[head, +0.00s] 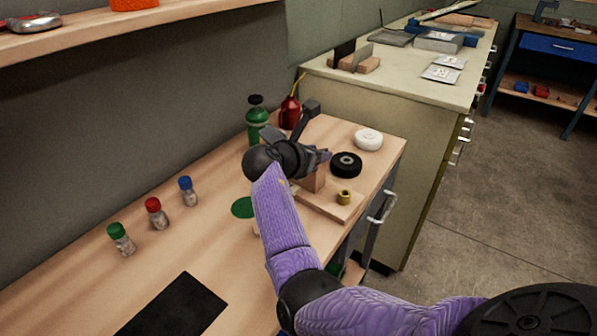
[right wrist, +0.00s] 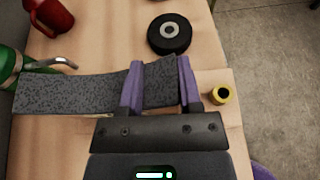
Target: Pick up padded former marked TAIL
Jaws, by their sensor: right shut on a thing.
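A grey speckled curved strip, which looks like the padded former (right wrist: 70,94), lies between the two purple fingers of my right gripper (right wrist: 160,80) in the right wrist view. The gripper is shut on it, and its long end sticks out to the left. I can read no TAIL marking on it. In the head view my right gripper (head: 318,158) is over the far part of the wooden bench, above a small wooden stand (head: 322,207). A dark grey part of the held piece (head: 311,110) shows above the gripper there. My left gripper is not in view.
A black roll (head: 346,164), a white roll (head: 368,140) and a yellow ring (head: 343,197) are close on the right. A green bottle (head: 257,120) and red can (head: 290,115) stand behind.

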